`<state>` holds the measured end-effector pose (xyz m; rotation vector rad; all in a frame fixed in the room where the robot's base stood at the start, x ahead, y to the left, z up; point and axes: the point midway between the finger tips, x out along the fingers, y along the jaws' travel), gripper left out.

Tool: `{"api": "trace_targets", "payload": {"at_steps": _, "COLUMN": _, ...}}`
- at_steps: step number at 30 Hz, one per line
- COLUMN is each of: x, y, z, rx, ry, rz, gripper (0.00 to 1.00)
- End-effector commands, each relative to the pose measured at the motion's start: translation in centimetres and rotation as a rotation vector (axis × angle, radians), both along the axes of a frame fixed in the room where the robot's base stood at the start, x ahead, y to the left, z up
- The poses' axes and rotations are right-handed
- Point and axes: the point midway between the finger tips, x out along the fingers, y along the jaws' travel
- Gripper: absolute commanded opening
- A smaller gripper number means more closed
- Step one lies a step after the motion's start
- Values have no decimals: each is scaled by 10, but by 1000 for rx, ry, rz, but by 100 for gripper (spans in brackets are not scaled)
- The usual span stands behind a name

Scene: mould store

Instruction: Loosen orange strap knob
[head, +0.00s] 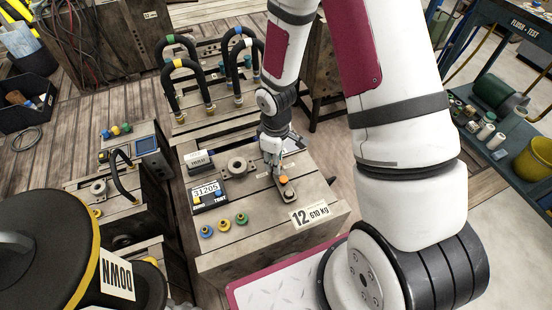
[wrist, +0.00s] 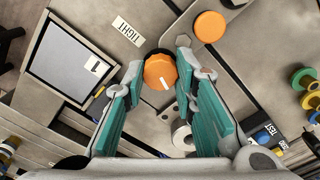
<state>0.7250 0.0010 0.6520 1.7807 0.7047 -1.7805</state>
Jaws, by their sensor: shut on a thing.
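The round orange knob (wrist: 158,71) with a white pointer line sits between my fingertips in the wrist view. My gripper (wrist: 158,76) is shut on it, one fingertip at each side. The white line points toward the bottom of that view, slightly right. A label reading TIGHT (wrist: 128,30) lies beside the knob, up and left. A second, plain orange disc (wrist: 209,27) sits on a grey metal piece at upper right. In the head view my gripper (head: 273,165) reaches down to the mould top; which orange part it holds there is partly hidden.
The mould block (head: 240,245) carries a 12 / 610 kg label (head: 311,214), a display box (head: 208,194) and several coloured fittings (head: 223,225). Black hose loops (head: 245,65) stand behind it. A blue cart (head: 510,140) stands at right. A yellow-black drum (head: 50,245) is at near left.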

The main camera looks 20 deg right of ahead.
Motion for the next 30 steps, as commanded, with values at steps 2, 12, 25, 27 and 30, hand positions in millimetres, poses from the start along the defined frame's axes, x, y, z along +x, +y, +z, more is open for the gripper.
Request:
{"api": "trace_targets", "payload": {"at_steps": 2, "x": 0, "y": 1, "z": 1, "rx": 2, "ry": -1, "rz": 60, "gripper": 0}}
{"api": "trace_targets", "payload": {"at_steps": 12, "x": 0, "y": 1, "z": 0, "rx": 1, "ry": 0, "rz": 240, "gripper": 0}}
{"api": "trace_targets", "payload": {"at_steps": 25, "x": 0, "y": 1, "z": 0, "rx": 1, "ry": -1, "rz": 293, "gripper": 0}}
{"api": "trace_targets", "payload": {"at_steps": 27, "x": 0, "y": 1, "z": 0, "rx": 1, "ry": -1, "rz": 292, "gripper": 0}}
{"api": "trace_targets", "payload": {"at_steps": 30, "x": 0, "y": 1, "z": 0, "rx": 1, "ry": 0, "rz": 292, "gripper": 0}}
